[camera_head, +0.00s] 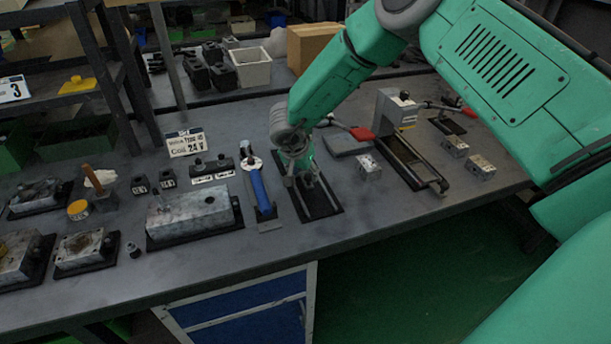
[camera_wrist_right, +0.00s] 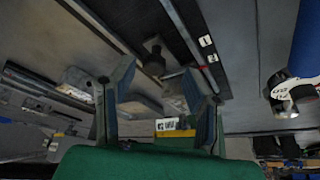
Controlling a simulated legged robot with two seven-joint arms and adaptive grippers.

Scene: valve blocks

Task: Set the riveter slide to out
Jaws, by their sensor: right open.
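My right gripper (camera_head: 303,183) points down over a dark plate (camera_head: 325,208) near the middle of the bench and partly hides what is on it. In the wrist view the two fingers of my right gripper (camera_wrist_right: 158,80) are apart, with a dark knob (camera_wrist_right: 152,60) showing beyond and between them. Beside the knob runs a dark strip (camera_wrist_right: 188,35) with two small white labels. I cannot tell for sure that this is the riveter slide, or its setting. Contact between fingers and knob cannot be made out. My left gripper is out of view.
A blue-handled tool (camera_head: 260,190) lies close to the left of the gripper. A metal block (camera_head: 190,215) on a dark base is farther left. To the right stand a small metal block (camera_head: 369,167) and a dark trough (camera_head: 412,170). A sign (camera_head: 185,144) stands behind.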

